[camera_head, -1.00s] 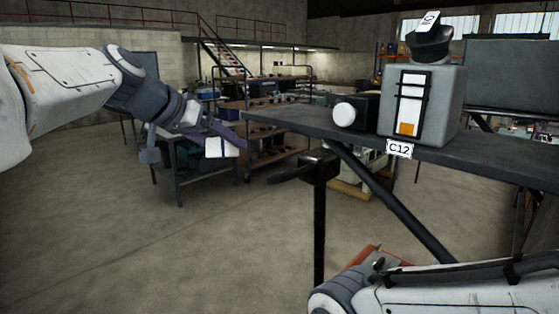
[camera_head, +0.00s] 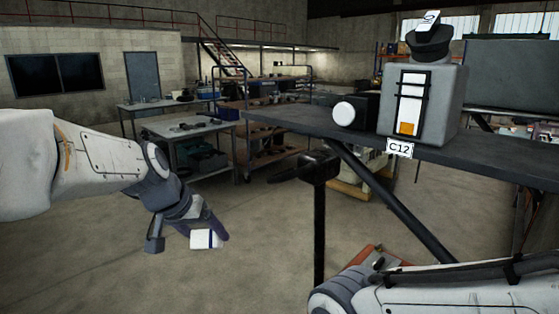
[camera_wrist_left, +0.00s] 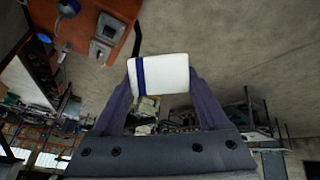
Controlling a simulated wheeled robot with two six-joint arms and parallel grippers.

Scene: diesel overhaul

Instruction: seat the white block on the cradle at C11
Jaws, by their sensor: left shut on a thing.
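The white block (camera_head: 202,240) has a dark blue stripe and hangs in the air at the lower left of the head view. My left gripper (camera_head: 210,236) is shut on it. In the left wrist view the block (camera_wrist_left: 165,78) sits between the two purple-grey fingers of the gripper (camera_wrist_left: 160,88), stripe towards the left. No C11 label shows, and I cannot pick out its cradle. A C12 label (camera_head: 399,148) is on the front edge of a dark bench (camera_head: 290,122). My right gripper is out of view; only its arm shows at the lower right.
A grey box-shaped unit (camera_head: 450,105) and a dark device with a round white face (camera_head: 344,113) stand on the bench. A dark post with a head (camera_head: 318,168) stands before it. A grey worktable (camera_head: 190,130) stands behind. Open floor lies around the block.

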